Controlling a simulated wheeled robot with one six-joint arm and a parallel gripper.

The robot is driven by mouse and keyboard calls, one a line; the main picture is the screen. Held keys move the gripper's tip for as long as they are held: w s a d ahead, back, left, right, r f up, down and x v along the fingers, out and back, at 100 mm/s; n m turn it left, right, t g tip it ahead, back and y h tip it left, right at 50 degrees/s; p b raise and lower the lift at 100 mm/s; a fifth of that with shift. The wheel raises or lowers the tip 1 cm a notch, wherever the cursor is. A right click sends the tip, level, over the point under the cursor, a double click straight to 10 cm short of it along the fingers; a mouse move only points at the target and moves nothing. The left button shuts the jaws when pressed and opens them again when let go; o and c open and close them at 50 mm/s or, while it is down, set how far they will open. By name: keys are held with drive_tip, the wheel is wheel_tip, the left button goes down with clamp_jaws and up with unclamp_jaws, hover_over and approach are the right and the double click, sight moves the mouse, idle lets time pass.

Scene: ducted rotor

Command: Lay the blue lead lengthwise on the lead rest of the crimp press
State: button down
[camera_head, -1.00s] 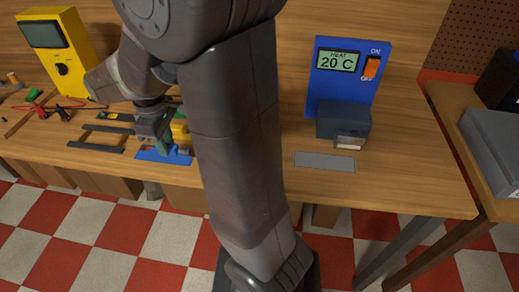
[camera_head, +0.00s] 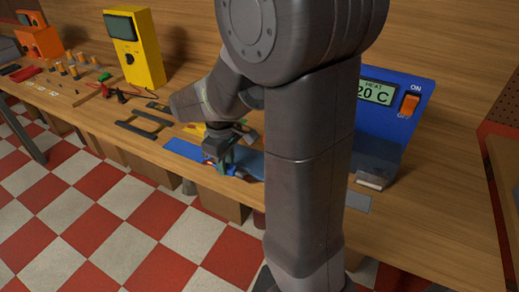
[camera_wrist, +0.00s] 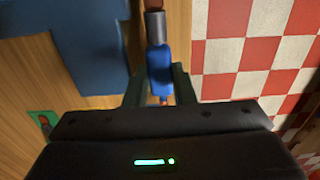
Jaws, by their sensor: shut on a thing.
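The blue lead (camera_wrist: 160,68) shows in the wrist view as a blue sleeve with a silver collar above it. My gripper (camera_wrist: 157,86) is shut on the lead, with one finger on each side of the blue sleeve. In the head view my gripper (camera_head: 221,160) is low over the front of the bench, among blue surfaces; the lead is too small to tell there. A flat blue plate (camera_head: 184,149) lies just left of my gripper, with a yellow part (camera_head: 197,130) behind it. I cannot tell whether these belong to the crimp press. The lead rest cannot be made out.
A blue heat unit (camera_head: 408,115) stands right of my arm, with a grey plate (camera_head: 357,202) before it. A yellow meter (camera_head: 143,62) and a dark bracket (camera_head: 145,127) are to the left. The bench's front edge is close to my gripper; checkered floor lies beyond.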

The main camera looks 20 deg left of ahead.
drive_tip(key=w, duration=0.2)
drive_tip(key=w+p, duration=0.1)
drive_tip(key=w, duration=0.2)
drive_tip(key=w+r, duration=0.1)
drive_tip(key=w, duration=0.2)
drive_tip(key=shift+d+r, duration=0.1)
drive_tip(key=shift+d, duration=0.25)
drive_tip(key=shift+w+d, duration=0.1)
drive_tip(key=shift+d, duration=0.2)
drive_tip(key=shift+s+d, duration=0.2)
drive_tip(key=shift+d, duration=0.5)
drive_tip(key=d+p, duration=0.1)
drive_tip(key=d, duration=0.2)
drive_tip(key=shift+s+d, duration=0.15)
drive_tip(key=shift+d, duration=0.2)
drive_tip(key=shift+f, duration=0.55)
drive_tip(key=shift+a+f, duration=0.2)
drive_tip(key=shift+d, duration=0.1)
